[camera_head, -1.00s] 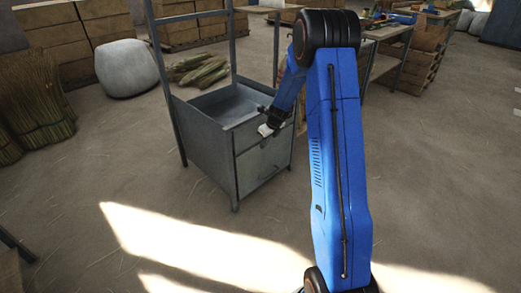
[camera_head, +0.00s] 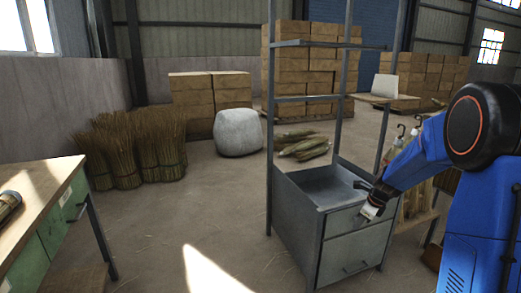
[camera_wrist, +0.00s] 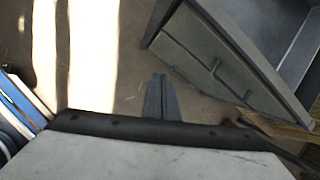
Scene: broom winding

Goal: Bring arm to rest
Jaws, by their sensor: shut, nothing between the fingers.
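My arm (camera_head: 412,163) is blue with black joints and reaches in from the right edge in the head view. Its forearm slopes down to the left, and my gripper (camera_head: 369,212) hangs by the right front of the grey metal cabinet. In the wrist view the gripper's grey fingers (camera_wrist: 160,98) are together with nothing between them, above bare floor. The cabinet's drawer front (camera_wrist: 195,55) is just beyond them, to the upper right. I cannot tell from the head view whether the gripper touches the cabinet.
The grey cabinet (camera_head: 350,256) has an open top and tall posts with shelves. A workbench (camera_head: 45,198) stands at the left edge. Straw bundles (camera_head: 130,152), a white sack (camera_head: 238,132) and stacked boxes (camera_head: 212,92) are behind. Floor between bench and cabinet is clear.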

